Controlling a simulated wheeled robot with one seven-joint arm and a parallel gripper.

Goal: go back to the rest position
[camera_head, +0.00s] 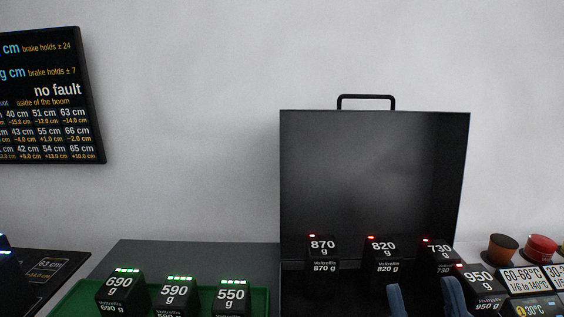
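My gripper (426,292) shows at the bottom edge as two blue fingers, set well apart, with nothing visible between them. They stand in front of an open black case (375,180), its lid upright. Black weight blocks with red lights stand at the case: 870 g (322,252), 820 g (383,253) and 730 g (438,252). A 950 g block (481,284) sits nearer, just right of the right finger. The rest of my arm is out of view.
A green tray (75,300) at lower left holds 690 g (122,289), 590 g (175,293) and 550 g (231,295) blocks with green lights. A dark sign (50,95) hangs on the wall. Brown (502,247) and red (541,246) round items stand at right, behind temperature labels (525,279).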

